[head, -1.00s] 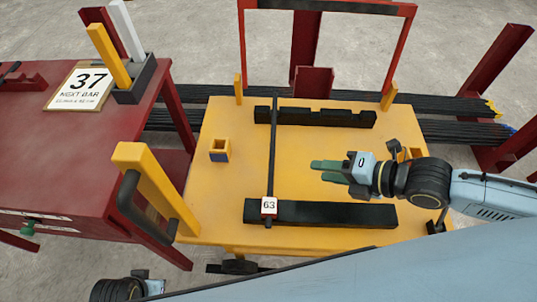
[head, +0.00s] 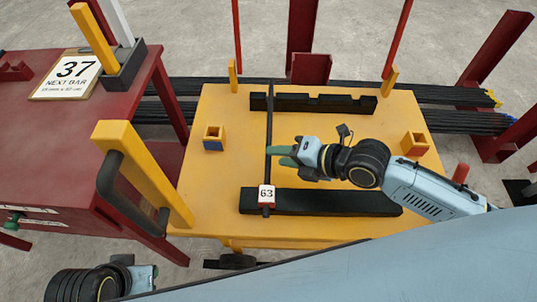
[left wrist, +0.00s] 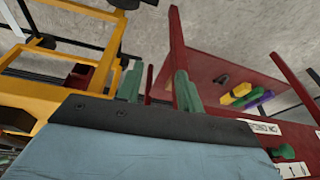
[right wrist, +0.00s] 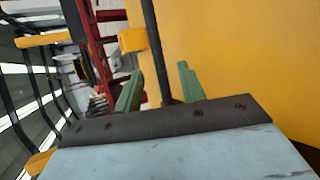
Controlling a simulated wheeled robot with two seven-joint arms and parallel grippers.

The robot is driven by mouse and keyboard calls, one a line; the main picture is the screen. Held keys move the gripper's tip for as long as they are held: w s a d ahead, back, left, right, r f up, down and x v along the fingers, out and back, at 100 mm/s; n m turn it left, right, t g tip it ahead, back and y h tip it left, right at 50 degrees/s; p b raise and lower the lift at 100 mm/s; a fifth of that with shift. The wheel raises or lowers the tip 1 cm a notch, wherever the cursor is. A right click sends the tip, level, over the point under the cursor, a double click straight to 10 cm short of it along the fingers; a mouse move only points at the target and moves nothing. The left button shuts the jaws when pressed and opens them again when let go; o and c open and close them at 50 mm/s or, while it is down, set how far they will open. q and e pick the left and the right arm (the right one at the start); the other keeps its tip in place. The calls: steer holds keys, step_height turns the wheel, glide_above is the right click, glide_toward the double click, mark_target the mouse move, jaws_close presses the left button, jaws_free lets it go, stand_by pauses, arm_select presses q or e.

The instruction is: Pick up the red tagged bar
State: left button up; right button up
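The tagged bar (head: 269,120) is thin and dark and lies across two black supports on the yellow table. Its white tag (head: 266,193) reads 63, shows red at its edges and sits near the bar's front end. My right gripper (head: 282,156) is at the bar's middle, its green fingertips reaching the bar in the head view. In the right wrist view the fingers (right wrist: 158,90) are apart, with the bar (right wrist: 150,40) showing between them; contact cannot be told. My left gripper (left wrist: 158,88) is open and empty, away from the bar; only part of its arm end shows in the head view.
The notched rear support (head: 315,103) and plain front support (head: 330,202) stand on the yellow table (head: 225,180). Two small yellow blocks (head: 214,137) (head: 414,144) flank the bar. A red bench (head: 60,140) with a 37 sign (head: 74,75) is at left.

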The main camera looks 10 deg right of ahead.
steer(key=shift+x, duration=1.05)
arm_select(q)
steer(key=shift+d+v, duration=0.2)
steer(key=shift+v, duration=0.8)
arm_select(e)
steer(key=shift+c, duration=0.4)
jaws_close()
steer(key=shift+r, duration=0.1)
